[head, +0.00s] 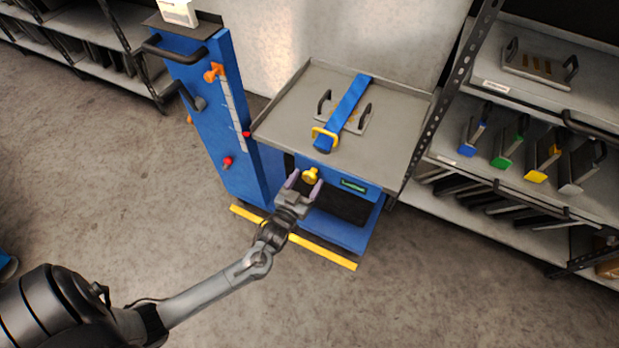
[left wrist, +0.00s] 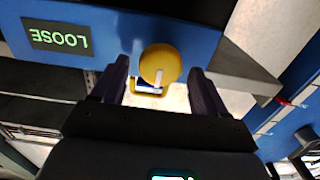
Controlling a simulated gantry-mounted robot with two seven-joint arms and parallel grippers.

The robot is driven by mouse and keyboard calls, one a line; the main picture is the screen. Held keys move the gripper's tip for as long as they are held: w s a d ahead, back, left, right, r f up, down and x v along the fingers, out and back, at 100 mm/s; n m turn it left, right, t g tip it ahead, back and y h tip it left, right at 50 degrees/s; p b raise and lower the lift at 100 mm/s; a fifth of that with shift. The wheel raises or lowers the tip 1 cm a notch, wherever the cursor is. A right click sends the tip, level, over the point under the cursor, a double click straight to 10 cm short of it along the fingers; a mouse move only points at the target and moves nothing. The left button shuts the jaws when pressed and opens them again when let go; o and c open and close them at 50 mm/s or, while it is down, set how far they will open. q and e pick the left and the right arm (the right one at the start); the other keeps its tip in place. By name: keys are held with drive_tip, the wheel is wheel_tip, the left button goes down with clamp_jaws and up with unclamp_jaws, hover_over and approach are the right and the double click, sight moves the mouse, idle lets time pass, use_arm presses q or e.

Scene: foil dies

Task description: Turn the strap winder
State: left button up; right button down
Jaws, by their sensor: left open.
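The strap winder is a yellow knob (head: 310,176) on the blue front below the grey tray table (head: 400,150). My left gripper (head: 304,183) is open, with its fingers on either side of the knob. In the left wrist view the yellow knob (left wrist: 160,64) shows between the two dark fingertips, with a gap on both sides. A blue strap (head: 350,98) runs across a metal die with handles (head: 355,122) on the tray, through a yellow buckle (head: 325,136). A display beside the knob (left wrist: 57,37) reads "LOOSE", upside down. My right gripper is out of view.
A blue column (head: 215,125) with handles and an orange clamp stands left of the table. A shelf (head: 510,180) with several coloured dies is at the right. A yellow floor bar (head: 325,252) lies below. Open grey floor is in front.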

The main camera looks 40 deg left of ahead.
use_arm(q)
drive_tip(key=shift+b+x, duration=0.3)
drive_tip(key=shift+x, duration=0.75)
drive_tip(key=shift+w, duration=0.2)
